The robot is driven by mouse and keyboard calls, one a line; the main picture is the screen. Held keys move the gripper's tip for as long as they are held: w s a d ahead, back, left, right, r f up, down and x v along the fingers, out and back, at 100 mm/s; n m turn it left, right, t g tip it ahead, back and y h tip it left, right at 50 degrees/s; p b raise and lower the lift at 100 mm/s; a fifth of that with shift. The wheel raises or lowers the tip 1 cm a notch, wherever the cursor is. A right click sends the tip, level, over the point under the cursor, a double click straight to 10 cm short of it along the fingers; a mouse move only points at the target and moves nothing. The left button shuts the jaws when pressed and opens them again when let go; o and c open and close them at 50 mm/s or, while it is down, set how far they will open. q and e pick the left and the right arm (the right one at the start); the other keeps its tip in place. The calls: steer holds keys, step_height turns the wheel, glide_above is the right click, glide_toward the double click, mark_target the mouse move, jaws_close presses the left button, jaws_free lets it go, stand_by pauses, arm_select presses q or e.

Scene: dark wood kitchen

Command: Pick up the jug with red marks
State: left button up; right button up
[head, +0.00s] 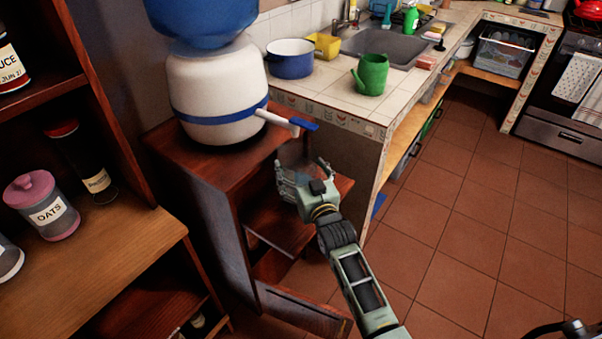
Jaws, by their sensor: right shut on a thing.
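My right gripper (300,168) reaches up from the bottom of the head view and is in front of the small wooden cabinet, a little below the water dispenser's tap. Its fingers are closed around a clear, see-through vessel (294,160) that shows only faintly between them. The vessel looks like the glass jug, but I cannot make out red marks on it. Its lower part is hidden by the gripper. My left gripper is not in view.
A white dispenser (215,95) with a blue-handled tap (290,122) stands on the cabinet (160,140). The tiled counter (325,95) holds a blue pot (290,62) and green watering can (371,76). Shelves with jars (42,205) are left.

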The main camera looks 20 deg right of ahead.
steer(key=s+d+r, duration=0.8)
steer(key=shift+d+r, duration=0.15)
steer(key=shift+r, duration=0.15)
stand_by(0.4)
